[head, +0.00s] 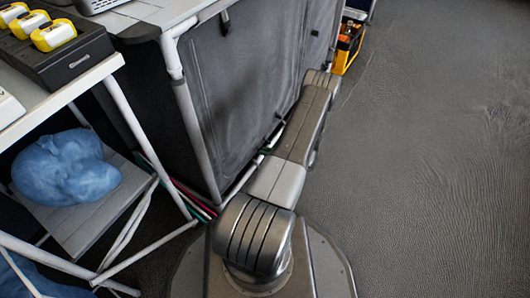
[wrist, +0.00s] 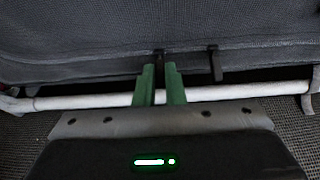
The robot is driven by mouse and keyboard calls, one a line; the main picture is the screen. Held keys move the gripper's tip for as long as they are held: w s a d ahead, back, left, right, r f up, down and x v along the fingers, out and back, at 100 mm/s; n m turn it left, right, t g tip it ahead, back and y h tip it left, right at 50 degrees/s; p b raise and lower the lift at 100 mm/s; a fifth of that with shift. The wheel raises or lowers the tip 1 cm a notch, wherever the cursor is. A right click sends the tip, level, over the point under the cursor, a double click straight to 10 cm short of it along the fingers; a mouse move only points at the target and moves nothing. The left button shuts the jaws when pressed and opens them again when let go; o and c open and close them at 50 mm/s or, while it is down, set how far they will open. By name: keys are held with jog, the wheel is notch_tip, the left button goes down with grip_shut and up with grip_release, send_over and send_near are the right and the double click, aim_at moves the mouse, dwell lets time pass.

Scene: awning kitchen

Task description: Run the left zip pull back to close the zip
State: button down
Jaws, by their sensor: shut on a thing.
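The grey fabric front (head: 245,85) of the cabinet fills the middle of the head view. It also spans the top of the wrist view (wrist: 90,40). My gripper (wrist: 160,68) has its green fingers close together on a small dark zip pull (wrist: 158,54) at the fabric's lower edge. Most of that pull is hidden between the fingers. A second dark pull (wrist: 215,64) hangs a little to the right, apart from the fingers. In the head view my arm reaches along the cabinet front, and the fingers cannot be made out.
A white tube (wrist: 235,91) runs just under the fabric, close below the fingers. A white-framed table (head: 75,90) with a blue bag (head: 66,168) on its shelf stands at the left. A yellow box (head: 347,48) stands beyond my arm. The floor (head: 430,150) at the right is clear.

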jog(key=c, duration=1.5)
grip_release()
jog(key=shift+w+d, duration=0.2)
jog(key=p+v, duration=0.4)
jog(key=v, duration=0.9)
jog(key=shift+s+d, duration=0.25)
jog(key=shift+s, duration=0.05)
jog(key=b+x, duration=0.4)
jog(key=x, duration=0.9)
jog(key=shift+w+a, duration=0.15)
jog(key=shift+a, duration=0.3)
